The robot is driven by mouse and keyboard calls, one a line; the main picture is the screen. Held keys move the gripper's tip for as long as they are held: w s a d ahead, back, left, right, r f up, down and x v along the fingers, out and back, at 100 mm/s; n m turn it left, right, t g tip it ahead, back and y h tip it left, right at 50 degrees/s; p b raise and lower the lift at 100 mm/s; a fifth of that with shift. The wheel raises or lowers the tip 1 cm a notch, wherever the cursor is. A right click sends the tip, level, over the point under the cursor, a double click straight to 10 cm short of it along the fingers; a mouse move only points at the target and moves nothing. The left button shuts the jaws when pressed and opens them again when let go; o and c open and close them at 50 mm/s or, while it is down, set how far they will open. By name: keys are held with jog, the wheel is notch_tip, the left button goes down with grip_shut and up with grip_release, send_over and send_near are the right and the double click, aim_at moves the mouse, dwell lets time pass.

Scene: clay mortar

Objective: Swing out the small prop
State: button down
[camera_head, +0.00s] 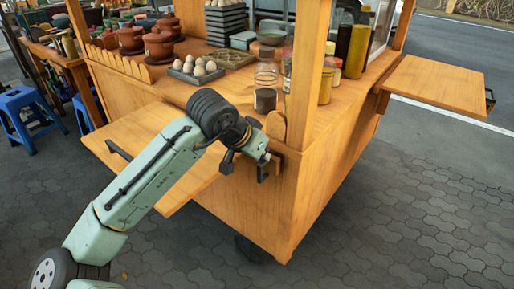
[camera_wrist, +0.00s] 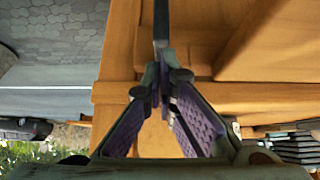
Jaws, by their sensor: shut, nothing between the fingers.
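My gripper (camera_head: 262,160) is at the near corner of the wooden cart, beside the fold-out side shelf (camera_head: 132,128). In the wrist view its two purple-padded fingers (camera_wrist: 160,80) meet at the tips with nothing between them. A thin dark bar (camera_wrist: 161,22) runs down from the top of that view to the fingertips; whether they touch it I cannot tell. A rounded wooden piece (camera_head: 275,127) stands at the cart corner just behind my gripper, above a small block on the side panel. Which of these is the small prop is unclear, as my gripper partly covers the spot.
The counter bears eggs in a tray (camera_head: 196,71), clay pots (camera_head: 158,46), a glass jar (camera_head: 265,88) and bottles. A corner post (camera_head: 308,75) rises close to my gripper. Another shelf (camera_head: 435,84) juts out right. Paving (camera_head: 420,220) in front is clear.

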jog(key=shift+w+d+f, duration=0.1)
jog(key=shift+w+f, duration=0.05)
jog(key=shift+f, duration=0.05)
jog(key=s+a, duration=0.7)
jog(key=a, duration=0.1)
jog(key=shift+s+a, duration=0.15)
dwell(0.4)
